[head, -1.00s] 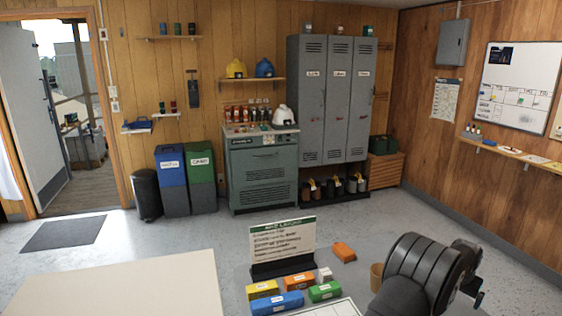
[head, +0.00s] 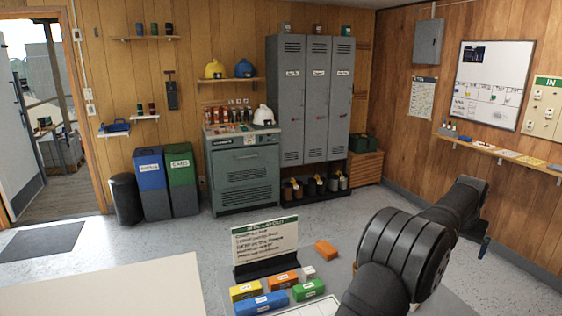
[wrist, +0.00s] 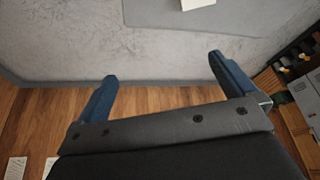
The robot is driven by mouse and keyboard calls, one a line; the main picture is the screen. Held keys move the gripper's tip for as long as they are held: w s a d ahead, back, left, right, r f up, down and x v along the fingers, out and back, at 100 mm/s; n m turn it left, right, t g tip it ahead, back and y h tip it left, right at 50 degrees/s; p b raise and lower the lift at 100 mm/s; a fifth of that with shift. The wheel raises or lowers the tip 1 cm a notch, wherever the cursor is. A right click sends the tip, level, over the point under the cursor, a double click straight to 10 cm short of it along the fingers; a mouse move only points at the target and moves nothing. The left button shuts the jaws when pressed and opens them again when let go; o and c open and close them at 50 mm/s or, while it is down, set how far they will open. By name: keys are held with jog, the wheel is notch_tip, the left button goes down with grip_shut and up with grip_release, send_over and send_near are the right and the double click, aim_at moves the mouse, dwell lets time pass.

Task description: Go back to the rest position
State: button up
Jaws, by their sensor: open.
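My gripper (wrist: 162,67) shows in the wrist view with its two blue fingers wide apart and nothing between them. Bare grey floor lies behind the fingers. In the head view my arm reaches from the bottom right up to the right, and a dark end part of my gripper (head: 485,247) shows below the wrist, in front of the wood wall. It is clear of the table and touches nothing that I can see. The rest of the gripper is hidden behind the arm in that view.
On the table below stand a sign (head: 265,245), a blue block (head: 262,304), a yellow block (head: 246,290), an orange block (head: 283,281) and a green block (head: 308,289). Another orange block (head: 326,249) lies behind. The wall shelf (head: 500,153) is at right.

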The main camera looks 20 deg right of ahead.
jog(key=w+a+r+n, duration=0.1)
jog(key=w+a+n, duration=0.1)
jog(key=w+a, duration=0.3)
jog(key=w, duration=0.4)
jog(key=shift+w+r+t+y, duration=0.25)
jog(key=shift+w+t+y, duration=0.05)
